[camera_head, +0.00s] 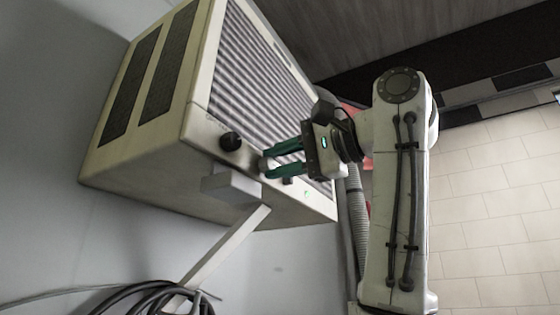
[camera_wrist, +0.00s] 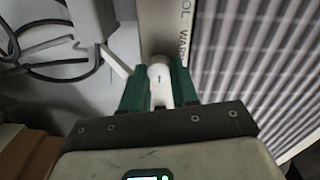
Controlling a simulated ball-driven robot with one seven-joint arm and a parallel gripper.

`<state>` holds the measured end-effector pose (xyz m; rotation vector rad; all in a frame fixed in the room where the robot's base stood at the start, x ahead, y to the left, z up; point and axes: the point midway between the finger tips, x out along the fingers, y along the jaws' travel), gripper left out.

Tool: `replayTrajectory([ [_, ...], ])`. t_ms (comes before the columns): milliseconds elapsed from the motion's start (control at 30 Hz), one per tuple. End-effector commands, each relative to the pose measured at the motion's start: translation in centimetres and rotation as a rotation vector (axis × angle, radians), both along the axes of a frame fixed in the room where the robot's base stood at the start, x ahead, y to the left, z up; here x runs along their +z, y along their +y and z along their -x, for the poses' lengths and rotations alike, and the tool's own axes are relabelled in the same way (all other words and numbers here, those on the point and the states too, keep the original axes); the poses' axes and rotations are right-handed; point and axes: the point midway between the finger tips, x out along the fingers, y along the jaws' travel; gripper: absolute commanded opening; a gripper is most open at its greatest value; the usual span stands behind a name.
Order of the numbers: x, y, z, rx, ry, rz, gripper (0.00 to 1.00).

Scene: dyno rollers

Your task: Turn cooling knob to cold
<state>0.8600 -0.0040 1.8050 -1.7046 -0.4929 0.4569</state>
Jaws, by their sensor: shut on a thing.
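The cooling unit (camera_head: 155,178), a beige box with a ribbed grille, is on the wall and looks tilted in the head view. A pale round knob (camera_wrist: 161,84) with a short dark mark on its face sits on the unit's front strip. Partly cut-off lettering that reads like "OL" and "WAR" is printed beyond it in the wrist view. My gripper (camera_head: 268,166) reaches the unit from the right, its green fingers on either side of the knob. It is shut on the knob; the fingers hide the knob's sides.
A pale bracket (camera_head: 230,187) juts out near the unit's lower edge. Coiled dark cables (camera_head: 150,298) hang below. A ribbed hose (camera_head: 352,225) runs behind my arm.

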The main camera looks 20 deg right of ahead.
Motion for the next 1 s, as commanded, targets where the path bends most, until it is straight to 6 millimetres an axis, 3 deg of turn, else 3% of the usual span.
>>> replayTrajectory([
  [133,-0.1,-0.2,-0.1,-0.003,0.003,-0.002,0.00],
  [167,-0.1,-0.2,-0.1,-0.003,0.003,-0.002,0.30],
  [400,-0.1,-0.1,0.0,-0.002,0.001,0.000,0.53],
  [767,-0.1,-0.4,0.5,-0.001,-0.002,0.000,0.54],
  [1000,-0.1,-2.7,3.9,-0.002,-0.004,0.000,0.54],
])
